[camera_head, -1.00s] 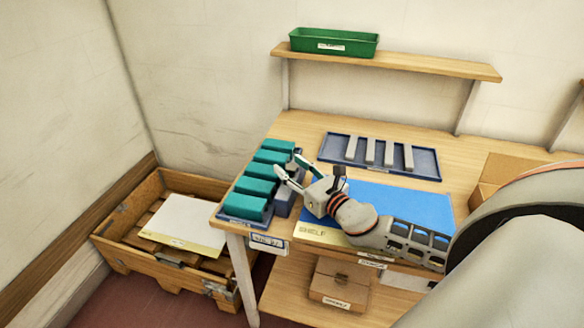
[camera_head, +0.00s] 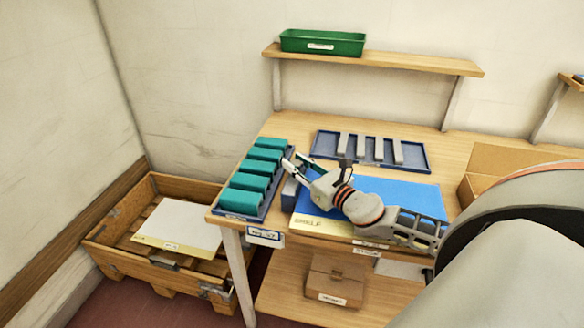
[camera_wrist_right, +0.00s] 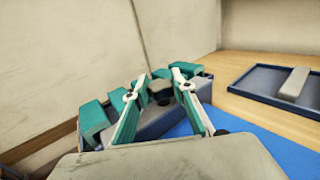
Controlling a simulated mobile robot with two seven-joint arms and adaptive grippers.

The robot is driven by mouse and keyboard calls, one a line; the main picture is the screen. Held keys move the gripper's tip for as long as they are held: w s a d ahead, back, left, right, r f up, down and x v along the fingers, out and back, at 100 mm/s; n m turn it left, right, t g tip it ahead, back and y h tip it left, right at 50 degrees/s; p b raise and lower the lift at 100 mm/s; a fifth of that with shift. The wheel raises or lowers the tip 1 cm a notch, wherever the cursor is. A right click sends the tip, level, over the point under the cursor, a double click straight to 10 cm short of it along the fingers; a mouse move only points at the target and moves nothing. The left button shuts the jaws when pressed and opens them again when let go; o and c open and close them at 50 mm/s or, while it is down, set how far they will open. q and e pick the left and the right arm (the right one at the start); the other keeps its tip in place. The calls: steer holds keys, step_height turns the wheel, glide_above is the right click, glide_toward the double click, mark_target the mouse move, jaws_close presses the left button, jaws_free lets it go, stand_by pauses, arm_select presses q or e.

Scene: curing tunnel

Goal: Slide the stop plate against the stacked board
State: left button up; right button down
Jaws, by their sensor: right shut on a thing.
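A grey-blue block (camera_head: 289,191), which I take for the stop plate, stands on the bench at the left edge of the blue board (camera_head: 410,195). It looks close against that board, but my gripper hides most of the contact. The board has a pale yellow front strip marked "SHELF". My right gripper (camera_head: 290,165) reaches from the right over the board and is shut on the block. In the wrist view its teal-padded fingers (camera_wrist_right: 157,98) lie either side of the grey-blue block (camera_wrist_right: 160,121). My left gripper is not in view.
A blue rack of several teal blocks (camera_head: 241,201) stands to the left. A blue tray (camera_head: 420,160) with several grey bars lies behind. A cardboard box (camera_head: 490,160) is at right. A wooden crate (camera_head: 110,248) holding a white board (camera_head: 180,222) stands left of the bench.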

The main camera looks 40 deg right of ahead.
steer(key=c, duration=1.6)
jaws_free()
steer(key=shift+c, duration=0.2)
steer(key=shift+s+d, duration=0.1)
steer(key=shift+s, duration=0.6)
steer(key=s, duration=1)
steer(key=shift+s+d, duration=0.3)
steer(key=shift+d, duration=0.1)
